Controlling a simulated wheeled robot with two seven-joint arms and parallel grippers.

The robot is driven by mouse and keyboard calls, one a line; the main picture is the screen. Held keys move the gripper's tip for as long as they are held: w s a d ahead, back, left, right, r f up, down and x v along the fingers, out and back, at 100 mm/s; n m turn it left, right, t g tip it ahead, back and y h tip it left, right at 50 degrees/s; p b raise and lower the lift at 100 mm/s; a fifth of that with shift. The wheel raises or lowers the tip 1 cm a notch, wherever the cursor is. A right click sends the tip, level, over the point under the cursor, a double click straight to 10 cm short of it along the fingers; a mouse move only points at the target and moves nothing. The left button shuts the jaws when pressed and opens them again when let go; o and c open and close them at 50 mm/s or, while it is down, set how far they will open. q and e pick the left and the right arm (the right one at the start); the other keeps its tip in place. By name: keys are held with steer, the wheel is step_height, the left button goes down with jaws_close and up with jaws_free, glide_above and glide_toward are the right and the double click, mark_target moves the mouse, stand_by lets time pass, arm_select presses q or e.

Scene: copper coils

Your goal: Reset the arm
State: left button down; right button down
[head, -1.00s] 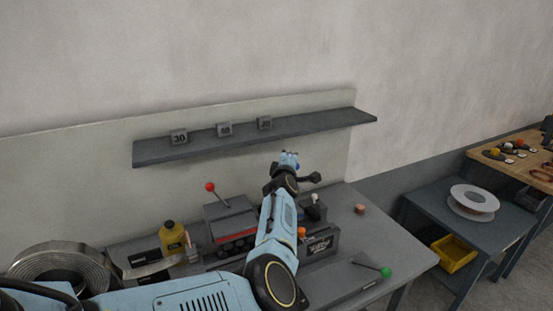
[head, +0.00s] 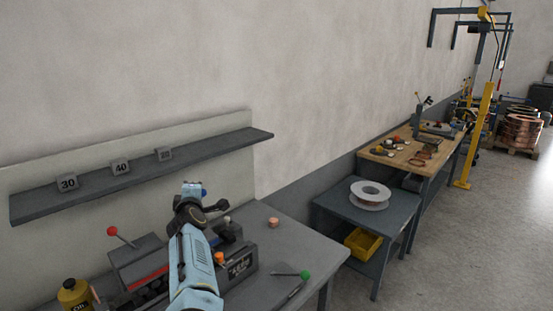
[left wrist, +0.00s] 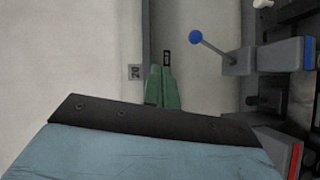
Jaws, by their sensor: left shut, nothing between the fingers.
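My left arm reaches up over the grey bench (head: 285,235) in the head view. Its wrist end is raised in front of the wall, and its fingers cannot be made out there. In the left wrist view my left gripper (left wrist: 163,88) shows as two green fingers closed together, with nothing between them. Beside the fingers there is a small block marked 20 (left wrist: 135,72), and a lever with a blue knob (left wrist: 196,37) stands to the right. My right gripper is in neither view.
A wall shelf (head: 200,153) holds blocks marked 30 (head: 67,183) and 40 (head: 120,167). A red-knobbed lever (head: 112,231), yellow oil bottle (head: 75,294) and green-knobbed lever (head: 305,275) are on the bench. Right are a spool (head: 370,194), yellow bin (head: 362,243) and open floor.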

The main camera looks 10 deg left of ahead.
arm_select(q)
steer(key=s+a+f+m+g+h, duration=0.1)
steer(key=s+a+f+m+g, duration=0.1)
steer(key=s+f+m, duration=0.55)
steer(key=s+a+f+m+g+h, duration=0.1)
steer(key=s+a+f+m+g, duration=0.3)
steer(key=s, duration=0.6)
steer(key=s+d+f+m+g+h, duration=0.15)
steer(key=s+d+m, duration=0.35)
steer(key=s, duration=0.6)
steer(key=s+d+f+m+g+h, duration=0.1)
steer(key=s+d+f+m+g, duration=0.15)
steer(key=s+d, duration=0.7)
steer(key=s+d+f+m+g+h, duration=0.25)
steer(key=s+d, duration=0.25)
steer(key=s, duration=0.8)
step_height(320, 180, down, 34)
steer(key=s+b, duration=0.1)
steer(key=b, duration=0.8)
steer(key=s+a+f+g+b, duration=0.1)
steer(key=s+f+b, duration=0.3)
steer(key=s+f, duration=0.4)
steer(key=s+a+f+m+g+b, duration=0.1)
steer(key=s+a+f+b, duration=0.1)
steer(key=s+f+b, duration=0.3)
steer(key=s+f, duration=0.4)
steer(key=f, duration=0.7)
steer(key=shift+a+y, duration=0.25)
steer(key=shift+y, duration=0.15)
